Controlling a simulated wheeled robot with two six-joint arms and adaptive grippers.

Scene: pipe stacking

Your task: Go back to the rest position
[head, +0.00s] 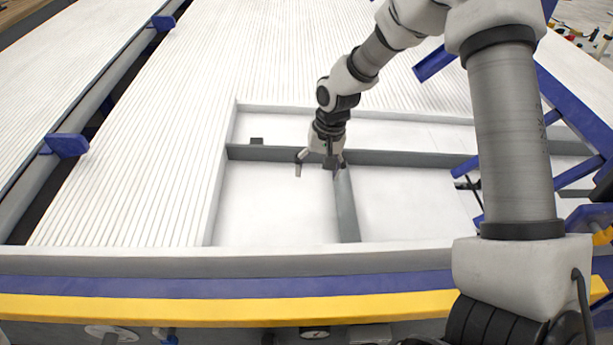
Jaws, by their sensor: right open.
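My right arm comes in from the right, and its gripper (318,166) hangs over the white recessed tray (275,215). Its two fingers are apart, and I see nothing held between them. It is close to where a long grey bar (400,158) running across the tray meets a shorter grey bar (346,205) running toward the front. The gripper hides part of this junction, and I cannot tell whether it touches the bars. My left gripper is not in view.
Blue frame parts (580,110) stand at the right. A yellow rail (230,310) runs along the front edge. Ribbed white panels (150,170) and a long grey pipe (100,95) lie left.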

